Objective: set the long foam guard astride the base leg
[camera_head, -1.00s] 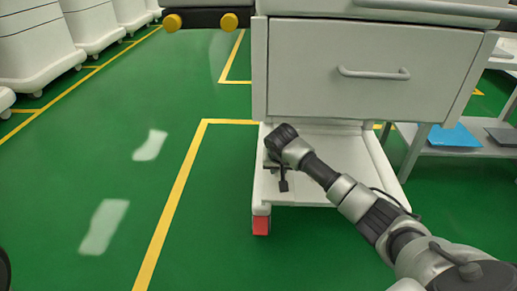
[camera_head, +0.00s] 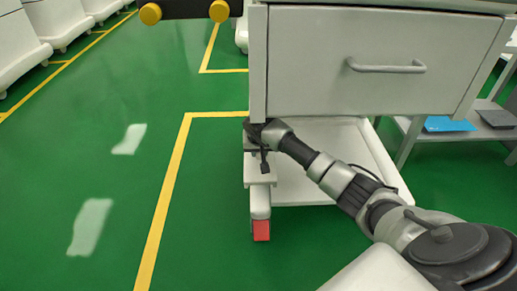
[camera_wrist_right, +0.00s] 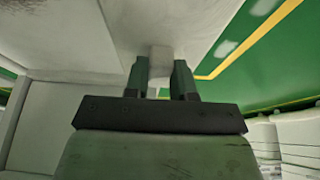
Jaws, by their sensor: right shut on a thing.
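The base leg (camera_head: 260,205) of the cart runs forward at the left of the cart's base and ends above a red caster. A pale blocky piece, apparently the long foam guard (camera_head: 260,179), sits over the leg in line with it. My right gripper (camera_head: 262,150) is above this piece, under the drawer's left edge. In the right wrist view my right gripper (camera_wrist_right: 160,75) is shut on a small pale part of the guard (camera_wrist_right: 159,60) between its fingers. I cannot tell whether the guard rests on the leg. My left gripper is not in view.
The cart's drawer (camera_head: 385,65) overhangs the gripper closely. The white base tray (camera_head: 325,180) is right of the leg. A low shelf with a blue item (camera_head: 447,124) stands at right. Green floor left of the leg is clear, with yellow lines.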

